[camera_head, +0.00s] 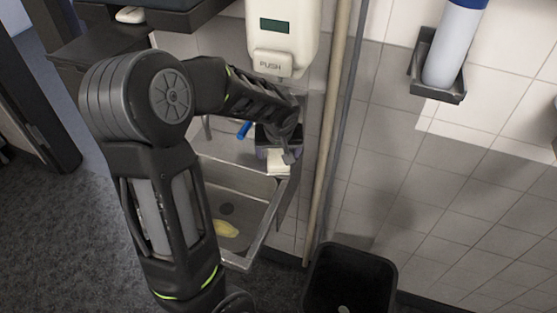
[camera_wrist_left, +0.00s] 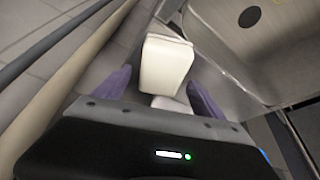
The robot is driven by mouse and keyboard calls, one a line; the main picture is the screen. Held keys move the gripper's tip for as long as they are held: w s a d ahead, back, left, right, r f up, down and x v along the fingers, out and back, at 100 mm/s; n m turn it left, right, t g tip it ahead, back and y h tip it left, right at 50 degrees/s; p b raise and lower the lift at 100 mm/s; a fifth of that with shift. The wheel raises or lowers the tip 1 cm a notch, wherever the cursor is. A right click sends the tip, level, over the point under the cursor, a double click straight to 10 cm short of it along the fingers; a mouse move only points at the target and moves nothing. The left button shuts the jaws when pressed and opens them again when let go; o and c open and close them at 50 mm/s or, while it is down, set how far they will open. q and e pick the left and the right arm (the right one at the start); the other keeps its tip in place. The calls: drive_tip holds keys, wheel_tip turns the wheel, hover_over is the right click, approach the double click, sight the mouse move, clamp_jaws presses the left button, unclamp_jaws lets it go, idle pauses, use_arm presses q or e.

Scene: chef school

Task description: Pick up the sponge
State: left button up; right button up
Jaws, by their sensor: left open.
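My left gripper (camera_head: 279,148) is over the back right corner of the metal sink, pointing down, partly hidden by its own wrist. In the left wrist view its two purple fingers (camera_wrist_left: 158,78) are apart. My right gripper is out of view.
The metal sink (camera_head: 246,183) stands against the tiled wall, with a blue item (camera_head: 244,130) at its back. A soap dispenser (camera_head: 283,35) hangs above. A wooden pole (camera_head: 329,130) and a black bin (camera_head: 350,275) stand to the right. A bottle (camera_head: 456,45) sits in a wall holder.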

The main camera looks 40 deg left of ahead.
use_arm(q)
drive_tip(key=shift+c, duration=0.3)
drive_tip(key=c, duration=1.5)
